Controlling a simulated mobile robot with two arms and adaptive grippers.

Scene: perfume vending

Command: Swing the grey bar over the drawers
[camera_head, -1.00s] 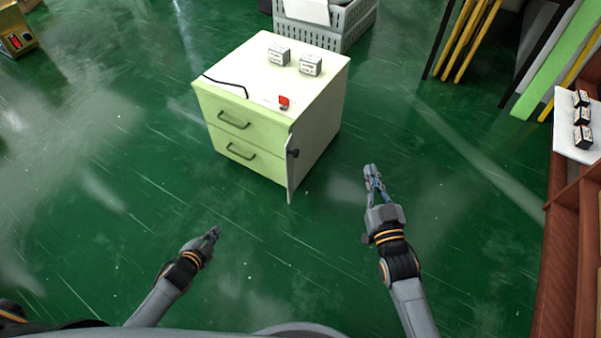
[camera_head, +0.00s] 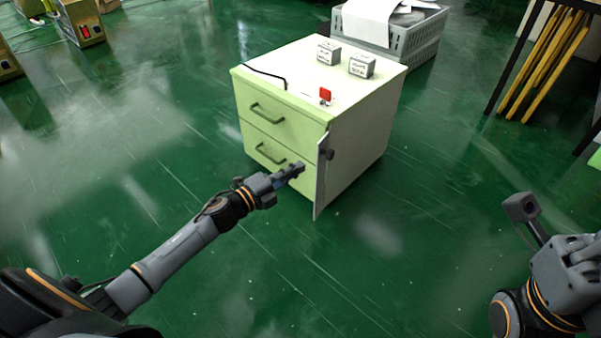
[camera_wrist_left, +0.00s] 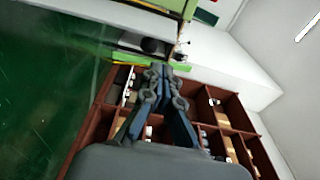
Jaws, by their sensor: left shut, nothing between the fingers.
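The grey bar (camera_head: 321,180) is a narrow upright panel at the right front edge of the pale green drawer cabinet (camera_head: 365,125). It stands swung out from the drawer fronts, with a dark knob (camera_head: 327,154) on it. Two drawers with handles show, the upper (camera_head: 275,118) and the lower (camera_head: 268,150); both look shut. My left gripper (camera_head: 300,168) is shut and empty, in front of the lower drawer, just left of the bar; contact cannot be told. It also shows shut in the left wrist view (camera_wrist_left: 162,72). My right gripper (camera_head: 568,262) is at the right edge, fingers unclear.
Two small boxes, one left (camera_head: 329,52) and one right (camera_head: 362,66), and a red piece (camera_head: 325,93) lie on the cabinet top. A grey crate (camera_head: 400,45) stands behind. The left wrist view shows a brown compartment rack (camera_wrist_left: 225,105). Green floor around the cabinet front is clear.

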